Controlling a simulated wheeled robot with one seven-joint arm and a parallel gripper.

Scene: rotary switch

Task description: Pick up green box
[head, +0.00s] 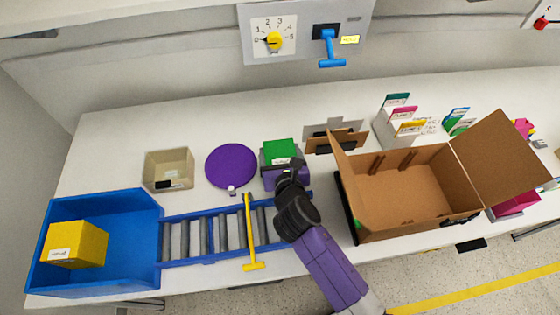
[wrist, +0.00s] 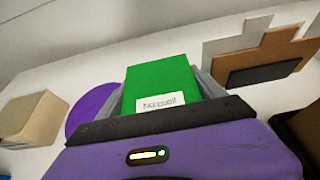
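The green box (head: 280,152) stands on the white table, between the purple disc and the cardboard pieces. It has a white label, and it also shows in the wrist view (wrist: 162,82). My gripper (head: 283,168) is at the box, reaching from the front. In the wrist view the gripper's grey fingers (wrist: 163,92) lie on both sides of the box, with the box between them. The fingertips are partly hidden, and I cannot tell whether they press on the box. The lower part of the box is hidden behind my gripper body.
A purple disc (head: 231,166) and a beige box (head: 168,170) lie to the left. A roller conveyor (head: 205,236) with a yellow lever leads to a blue tray (head: 143,205) holding a yellow box (head: 76,245). An open cardboard box (head: 400,190) stands close on the right.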

